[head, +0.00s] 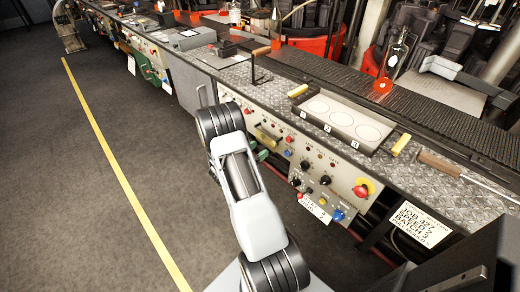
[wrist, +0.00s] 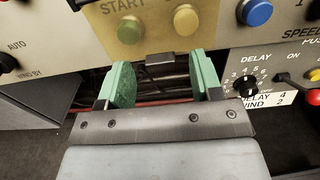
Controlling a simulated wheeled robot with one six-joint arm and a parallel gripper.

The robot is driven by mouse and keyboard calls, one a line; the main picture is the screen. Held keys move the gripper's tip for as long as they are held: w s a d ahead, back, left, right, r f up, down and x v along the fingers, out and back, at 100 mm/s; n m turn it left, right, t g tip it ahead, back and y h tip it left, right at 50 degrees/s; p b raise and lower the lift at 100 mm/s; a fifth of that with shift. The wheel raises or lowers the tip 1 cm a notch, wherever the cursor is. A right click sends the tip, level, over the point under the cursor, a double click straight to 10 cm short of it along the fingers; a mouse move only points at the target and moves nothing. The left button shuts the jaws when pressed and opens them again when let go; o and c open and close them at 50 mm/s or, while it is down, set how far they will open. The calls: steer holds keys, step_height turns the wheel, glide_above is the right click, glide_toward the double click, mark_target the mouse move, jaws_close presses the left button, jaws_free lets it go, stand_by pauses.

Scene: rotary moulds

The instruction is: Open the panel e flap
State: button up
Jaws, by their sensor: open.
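My gripper (wrist: 162,64) is open, its two green fingers apart and empty, pointing at the lower edge of a control panel. A brass-coloured plate (wrist: 104,25) with START lettering is just beyond the fingertips. A small dark tab (wrist: 160,58) sits at its lower edge, between the fingertips; I cannot tell whether they touch it. Below it is a dark gap with cables. In the head view my gripper (head: 262,153) is at the console front, beside a brass-coloured piece (head: 268,138). No panel letter is readable, so I cannot be sure which piece is the panel e flap.
Knobs and a DELAY dial (wrist: 247,84) are close to the right of the fingers. A red emergency button (head: 364,187) is further right. A tray (head: 385,145) with round moulds lies on the worktop. The floor (head: 130,210) to the left is clear.

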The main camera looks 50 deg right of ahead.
steer(key=shift+s+d, duration=0.1)
steer(key=shift+d, duration=0.5)
jaws_close()
